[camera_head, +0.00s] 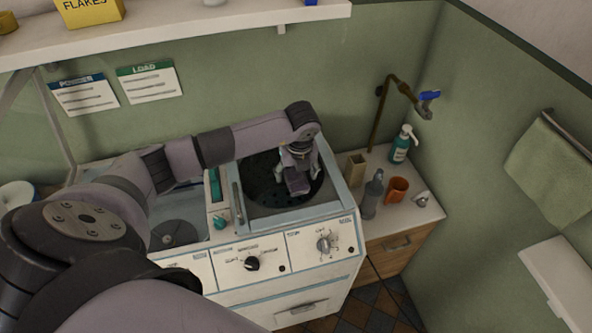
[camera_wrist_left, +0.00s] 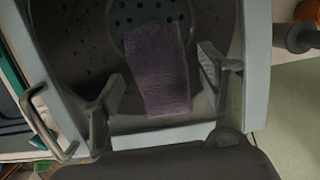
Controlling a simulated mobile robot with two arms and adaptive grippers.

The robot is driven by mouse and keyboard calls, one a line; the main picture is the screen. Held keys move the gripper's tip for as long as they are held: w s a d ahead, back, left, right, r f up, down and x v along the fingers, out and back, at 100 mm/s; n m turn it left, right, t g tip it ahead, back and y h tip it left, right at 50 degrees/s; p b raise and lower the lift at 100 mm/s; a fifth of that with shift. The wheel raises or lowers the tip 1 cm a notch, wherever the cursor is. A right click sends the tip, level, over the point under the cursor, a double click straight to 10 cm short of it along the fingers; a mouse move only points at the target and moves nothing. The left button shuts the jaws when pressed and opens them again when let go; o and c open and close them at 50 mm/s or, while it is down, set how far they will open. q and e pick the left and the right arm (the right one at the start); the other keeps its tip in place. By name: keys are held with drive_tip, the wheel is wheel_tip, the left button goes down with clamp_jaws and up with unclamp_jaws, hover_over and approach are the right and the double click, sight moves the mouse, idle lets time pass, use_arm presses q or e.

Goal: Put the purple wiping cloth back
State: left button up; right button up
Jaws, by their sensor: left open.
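The purple cloth (camera_wrist_left: 158,68) shows in the wrist view as a flat, dark strip over the perforated drum of the right-hand tub (camera_wrist_left: 65,105). In the head view the cloth (camera_head: 298,186) is a small purple patch just below my left gripper (camera_head: 297,164). My left gripper is open, with one finger to each side of the cloth in the wrist view. I cannot tell whether the fingers touch the cloth or how deep it lies in the drum. My right gripper is not in view.
A green soap bottle (camera_head: 402,143), a grey bottle (camera_head: 373,190) and an orange cup (camera_head: 397,189) stand on the counter right of the machine. A tap (camera_head: 402,88) and a green towel (camera_head: 553,165) are on the walls. A shelf (camera_head: 180,28) runs above.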

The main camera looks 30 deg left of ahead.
sight(298, 182)
use_arm(q)
drive_tip(key=shift+r, duration=0.5)
drive_tip(key=b+v, duration=0.3)
drive_tip(key=v, duration=0.8)
